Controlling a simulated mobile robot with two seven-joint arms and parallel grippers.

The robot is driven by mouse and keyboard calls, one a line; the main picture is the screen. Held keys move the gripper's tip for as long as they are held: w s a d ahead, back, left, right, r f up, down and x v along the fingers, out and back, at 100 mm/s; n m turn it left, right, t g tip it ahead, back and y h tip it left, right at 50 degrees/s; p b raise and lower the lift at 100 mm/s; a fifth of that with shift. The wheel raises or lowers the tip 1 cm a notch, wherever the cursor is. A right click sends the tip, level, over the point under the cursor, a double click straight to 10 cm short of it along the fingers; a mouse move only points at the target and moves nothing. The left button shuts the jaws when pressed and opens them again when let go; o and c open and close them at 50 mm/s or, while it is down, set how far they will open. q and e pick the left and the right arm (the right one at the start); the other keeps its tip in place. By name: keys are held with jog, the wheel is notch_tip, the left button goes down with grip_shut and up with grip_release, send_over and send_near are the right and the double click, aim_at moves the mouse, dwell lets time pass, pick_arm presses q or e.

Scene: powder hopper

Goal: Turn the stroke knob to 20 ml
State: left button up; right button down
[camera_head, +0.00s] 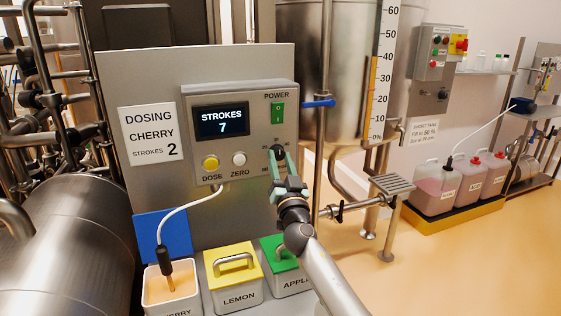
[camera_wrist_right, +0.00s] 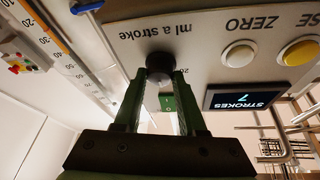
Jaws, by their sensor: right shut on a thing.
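The stroke knob (camera_head: 277,150) is a small dark round knob at the lower right of the grey dosing panel (camera_head: 287,104). My right gripper (camera_head: 279,160) reaches up to it from below, its green fingers on either side of it. In the right wrist view the dark knob (camera_wrist_right: 159,62) sits between the two fingertips (camera_wrist_right: 158,76), and the gripper is shut on it. The printing "ml a stroke" shows beside it, upside down. The fingers hide part of the scale, and I cannot tell which mark the knob points to. My left gripper is not in view.
The display (camera_head: 222,121) reads STROKES 7. A yellow DOSE button (camera_head: 210,163), a white ZERO button (camera_head: 239,159) and a green power switch (camera_head: 277,113) are close by. Below stand the cherry (camera_head: 172,290), lemon (camera_head: 236,282) and green-lidded apple (camera_head: 279,252) containers. A sign (camera_head: 151,134) reads "Dosing cherry strokes 2".

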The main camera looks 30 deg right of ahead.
jog(key=shift+f+n, duration=0.1)
jog(key=shift+n, duration=0.3)
jog(key=n+y+b, duration=0.1)
jog(key=n, duration=0.1)
jog(key=shift+d+n+t+y, duration=0.1)
jog(key=shift+n+t+y, duration=0.3)
jog(key=n+y, duration=0.1)
jog(key=n, duration=0.1)
jog(key=shift+n+y, duration=0.3)
jog(key=n+y, duration=0.1)
jog(key=n, duration=0.1)
jog(key=n+y+p, duration=0.1)
jog(key=n+y, duration=0.1)
jog(key=n, duration=0.1)
jog(key=shift+d+r+t+p, duration=0.2)
jog(key=shift+t+p, duration=0.1)
jog(key=shift+t, duration=0.1)
jog(key=shift+s+d+n+g+y+p, duration=0.15)
jog(key=shift+n+y+p, duration=0.55)
jog(key=shift+n, duration=0.75)
jog(key=shift+w+a+n+g+y+p, duration=0.1)
jog(key=shift+n+g+y+p, duration=0.15)
jog(key=shift+n+y+p, duration=0.85)
jog(key=shift+f+n+h+b, duration=0.1)
jog(key=shift+n+h+b, duration=0.3)
jog(key=shift+n, duration=0.25)
jog(key=shift+c, duration=2.4)
grip_release()
